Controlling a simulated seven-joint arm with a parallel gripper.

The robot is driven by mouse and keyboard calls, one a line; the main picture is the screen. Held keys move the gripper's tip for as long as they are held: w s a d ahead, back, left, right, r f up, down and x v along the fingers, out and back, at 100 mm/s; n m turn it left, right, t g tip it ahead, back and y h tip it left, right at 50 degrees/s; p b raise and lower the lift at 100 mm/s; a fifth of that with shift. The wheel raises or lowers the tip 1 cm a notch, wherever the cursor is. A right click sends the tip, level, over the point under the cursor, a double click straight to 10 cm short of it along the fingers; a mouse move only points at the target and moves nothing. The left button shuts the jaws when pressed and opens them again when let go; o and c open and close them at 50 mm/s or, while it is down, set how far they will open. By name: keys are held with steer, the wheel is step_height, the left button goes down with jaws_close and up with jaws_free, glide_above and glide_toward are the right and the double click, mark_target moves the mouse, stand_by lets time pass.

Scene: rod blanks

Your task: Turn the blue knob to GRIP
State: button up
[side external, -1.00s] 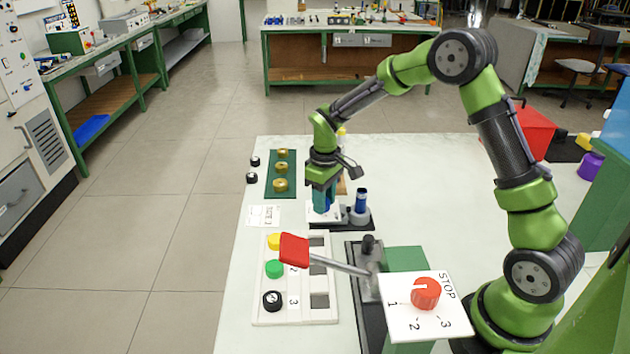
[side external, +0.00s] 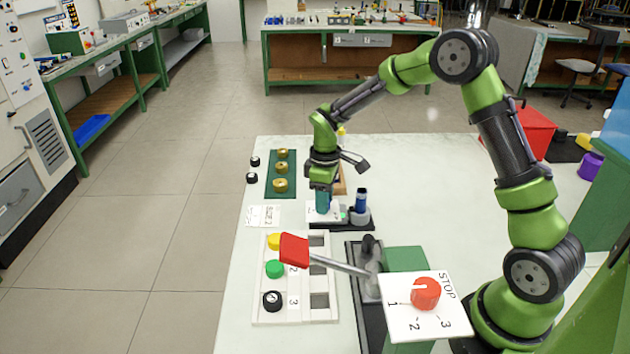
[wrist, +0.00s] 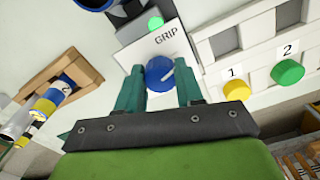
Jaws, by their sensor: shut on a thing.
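The blue knob (wrist: 158,75) sits on a white plate (wrist: 135,56) marked GRIP; the plate also shows in the side view (side external: 312,216). My gripper (side external: 322,208) points down over this plate, its two green fingers shut on the knob, one on each side. The knob's white pointer line slants up and to the right in the wrist view. The word GRIP is above the knob there; I cannot tell if the pointer lines up exactly with it. A green lamp (wrist: 155,23) beyond the word looks lit. In the side view my fingers hide most of the knob.
A blue cylinder (side external: 361,199) stands in a dark holder right beside the plate. Nearer are a panel (side external: 290,314) with yellow, green and black buttons, a red-handled lever (side external: 294,250) and a red dial (side external: 425,293) at STOP. Free table lies to the right.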

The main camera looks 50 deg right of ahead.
steer(key=o, duration=1)
steer(key=shift+o, duration=0.2)
steer(key=shift+r, duration=0.1)
step_height(320, 180, up, 17)
